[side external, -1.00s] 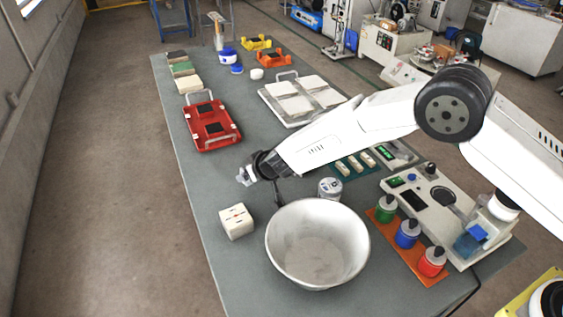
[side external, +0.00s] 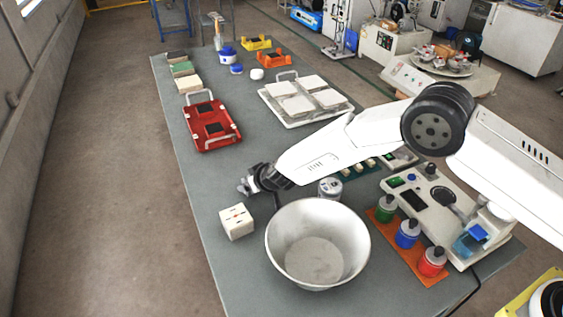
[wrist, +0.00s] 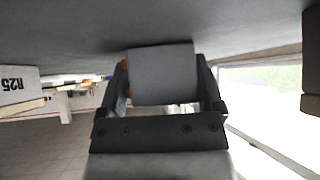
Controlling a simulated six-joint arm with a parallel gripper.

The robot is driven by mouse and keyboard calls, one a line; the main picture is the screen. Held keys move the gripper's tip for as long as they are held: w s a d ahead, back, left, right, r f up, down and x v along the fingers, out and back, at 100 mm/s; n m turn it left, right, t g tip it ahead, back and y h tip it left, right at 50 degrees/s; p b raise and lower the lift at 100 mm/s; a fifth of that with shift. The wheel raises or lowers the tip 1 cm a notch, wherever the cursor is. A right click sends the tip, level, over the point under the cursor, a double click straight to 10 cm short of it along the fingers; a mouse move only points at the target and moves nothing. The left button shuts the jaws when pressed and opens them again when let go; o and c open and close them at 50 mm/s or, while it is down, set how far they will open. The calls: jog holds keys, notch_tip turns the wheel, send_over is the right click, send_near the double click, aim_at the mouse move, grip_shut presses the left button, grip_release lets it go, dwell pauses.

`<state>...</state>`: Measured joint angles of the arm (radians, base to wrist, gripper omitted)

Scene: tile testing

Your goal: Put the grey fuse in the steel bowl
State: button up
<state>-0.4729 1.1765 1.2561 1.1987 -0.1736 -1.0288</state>
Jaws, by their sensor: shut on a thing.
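The steel bowl (side external: 318,215) stands upright at the near end of the grey table, its grey inside in view with no separate object visible in it. My gripper (side external: 246,187) is just above the table, up and left of the bowl in the side view, outside its rim. In the wrist view, my gripper (wrist: 163,85) is shut on a plain grey block, the grey fuse (wrist: 162,75), held between both fingers. In the side view the fuse is too small and covered to make out clearly.
A white cube (side external: 237,221) with markings sits left of the bowl, close below my gripper. A metal can (side external: 330,188) stands behind the bowl. Green, blue and red bottles (side external: 408,233) stand on an orange mat at right. A red tray (side external: 213,140) lies farther back.

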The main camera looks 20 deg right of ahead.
jog(key=o, duration=1)
jog(key=shift+o, duration=0.2)
jog(key=shift+v, duration=2.5)
